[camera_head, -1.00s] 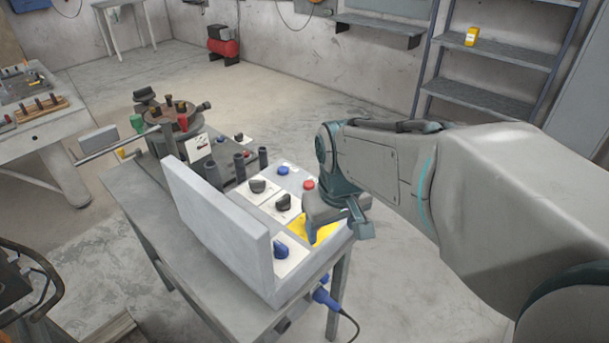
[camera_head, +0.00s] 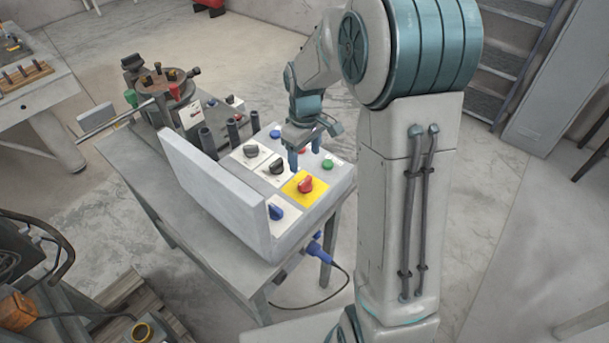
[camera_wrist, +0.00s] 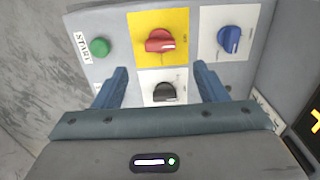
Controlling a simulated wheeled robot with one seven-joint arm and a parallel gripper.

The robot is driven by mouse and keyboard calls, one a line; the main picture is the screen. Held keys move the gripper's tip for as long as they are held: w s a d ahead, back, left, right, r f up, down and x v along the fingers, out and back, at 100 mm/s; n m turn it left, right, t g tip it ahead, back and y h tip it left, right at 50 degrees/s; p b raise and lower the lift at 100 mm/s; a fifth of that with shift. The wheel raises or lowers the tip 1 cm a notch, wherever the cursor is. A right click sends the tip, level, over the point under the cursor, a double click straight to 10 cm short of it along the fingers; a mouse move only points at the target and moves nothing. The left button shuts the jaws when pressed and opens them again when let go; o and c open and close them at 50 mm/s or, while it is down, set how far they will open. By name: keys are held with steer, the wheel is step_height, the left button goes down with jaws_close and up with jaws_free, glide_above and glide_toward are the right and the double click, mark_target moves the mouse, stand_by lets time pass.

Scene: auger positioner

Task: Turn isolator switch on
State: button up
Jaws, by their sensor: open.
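A red rotary knob (camera_head: 306,185) sits on a yellow plate (camera_head: 291,188) on the grey control box; it looks like the isolator switch. In the wrist view the red knob (camera_wrist: 160,41) lies just beyond my fingertips, its white mark toward the lower right. My gripper (camera_head: 304,155) is open and empty above the box, pointing down, behind the red knob in the head view. In the wrist view my gripper's fingers (camera_wrist: 160,72) stand either side of a black knob (camera_wrist: 163,93) on a white plate. I cannot tell their exact height.
A blue knob (camera_head: 276,212) and a green START button (camera_head: 327,164) flank the yellow plate. An upright grey panel (camera_head: 215,195) borders the box's left side. Dark posts (camera_head: 232,131) and a rotary fixture (camera_head: 165,84) stand further back on the table.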

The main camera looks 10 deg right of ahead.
mark_target(305, 180)
step_height(305, 180, down, 9)
steer(key=shift+r+p, duration=0.1)
steer(key=shift+p, duration=0.35)
steer(key=c, duration=1)
